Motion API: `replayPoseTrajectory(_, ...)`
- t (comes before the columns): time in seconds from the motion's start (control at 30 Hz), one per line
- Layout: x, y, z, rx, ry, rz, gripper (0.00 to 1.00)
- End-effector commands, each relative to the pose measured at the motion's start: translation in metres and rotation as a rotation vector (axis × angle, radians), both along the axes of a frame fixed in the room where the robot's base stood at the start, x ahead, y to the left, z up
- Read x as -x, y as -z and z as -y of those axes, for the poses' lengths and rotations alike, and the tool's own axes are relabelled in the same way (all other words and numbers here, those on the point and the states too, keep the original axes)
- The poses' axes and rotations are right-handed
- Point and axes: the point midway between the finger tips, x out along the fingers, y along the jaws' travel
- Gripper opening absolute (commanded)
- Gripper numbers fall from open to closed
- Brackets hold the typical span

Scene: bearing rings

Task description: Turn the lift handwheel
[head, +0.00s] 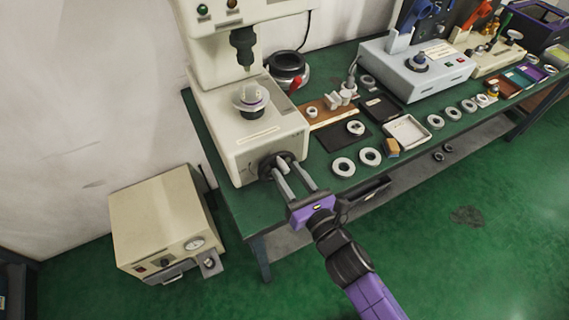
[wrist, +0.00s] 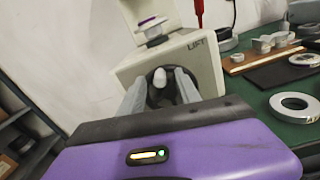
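The lift handwheel (head: 266,167) is a dark round wheel with a pale knob, low on the front of the beige press (head: 262,146). In the wrist view the wheel (wrist: 158,98) sits below the word LIFT, with its whitish knob (wrist: 160,78) facing me. My gripper (head: 287,168) reaches the wheel from the front. Its two grey fingers are spread, one on each side of the knob, as the wrist view also shows (wrist: 162,80). A gap shows between the knob and the fingers, so I see no firm grip. The fingers cover parts of the wheel's rim.
The press stands at the left end of a green bench (head: 327,178). A ring rests on its round platform (head: 250,97) under the spindle. Metal rings (head: 343,166), a dark mat and a white tray (head: 408,131) lie to the right. A beige box (head: 165,225) stands on the floor at left.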

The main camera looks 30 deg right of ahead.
Motion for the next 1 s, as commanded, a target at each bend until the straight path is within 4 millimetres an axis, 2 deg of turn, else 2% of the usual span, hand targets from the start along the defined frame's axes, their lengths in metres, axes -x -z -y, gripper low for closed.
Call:
replayPoseTrajectory(0.03,-0.008,-0.002,0.0,-0.002,-0.001,0.001,0.4)
replayPoseTrajectory(0.2,-0.021,-0.001,-0.001,-0.001,0.0,0.001,0.4)
replayPoseTrajectory(0.53,-0.025,0.0,0.0,-0.002,0.0,0.0,0.4)
replayPoseTrajectory(0.57,-0.025,0.0,0.0,-0.002,0.0,0.0,0.36)
replayPoseTrajectory(0.73,-0.024,0.0,0.0,-0.002,0.0,0.0,0.03)
replayPoseTrajectory(0.77,-0.024,0.0,0.0,-0.002,0.0,0.0,0.0)
replayPoseTrajectory(1.0,-0.024,0.0,0.0,-0.006,0.0,0.0,0.0)
